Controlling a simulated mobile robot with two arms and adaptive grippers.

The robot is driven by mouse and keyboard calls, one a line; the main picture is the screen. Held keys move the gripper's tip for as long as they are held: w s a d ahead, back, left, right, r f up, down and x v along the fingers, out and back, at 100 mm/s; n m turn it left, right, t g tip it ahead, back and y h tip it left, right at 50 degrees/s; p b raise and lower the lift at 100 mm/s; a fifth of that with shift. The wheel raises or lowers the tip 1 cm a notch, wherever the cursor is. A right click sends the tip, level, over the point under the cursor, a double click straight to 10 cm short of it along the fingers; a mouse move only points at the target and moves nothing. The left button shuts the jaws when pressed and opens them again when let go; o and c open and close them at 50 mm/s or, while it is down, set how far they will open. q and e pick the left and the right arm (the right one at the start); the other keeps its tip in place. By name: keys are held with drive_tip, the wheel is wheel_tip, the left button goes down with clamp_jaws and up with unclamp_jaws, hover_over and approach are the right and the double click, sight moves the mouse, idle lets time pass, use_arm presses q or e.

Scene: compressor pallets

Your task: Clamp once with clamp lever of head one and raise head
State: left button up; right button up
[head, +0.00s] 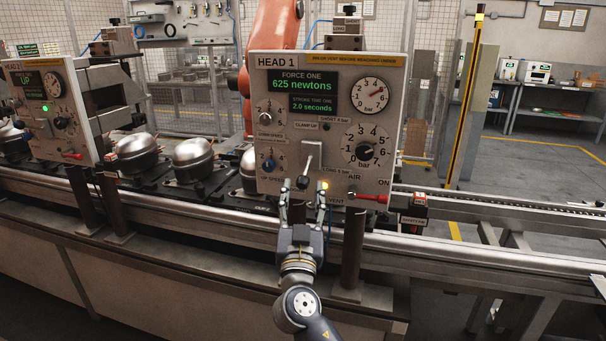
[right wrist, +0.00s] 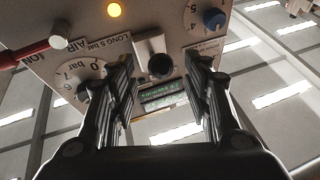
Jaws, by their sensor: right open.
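The HEAD 1 panel (head: 330,75) faces me, with its displays reading force one 625 newtons and stroke time one 2.0 seconds. Its clamp lever (head: 307,165) sits below the CLAMP UP label and ends low in a dark knob. The knob also shows in the right wrist view (right wrist: 160,66). My right gripper (head: 303,188) is open just below and in front of the lever, with one finger on each side of the knob. In the right wrist view the fingers stand apart, without visible contact. My left gripper is out of view.
An amber lamp (head: 323,185) glows right of the knob. A red air handle (head: 366,198) lies to the right, below the pressure dial (head: 364,146). Another panel reading UP (head: 45,115) stands left. Metal compressor domes (head: 193,160) sit on the conveyor line between.

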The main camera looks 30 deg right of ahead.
sight(302, 188)
drive_tip(key=shift+p+x, duration=0.65)
drive_tip(key=shift+x, duration=1.55)
drive_tip(key=shift+c, duration=0.5)
clamp_jaws()
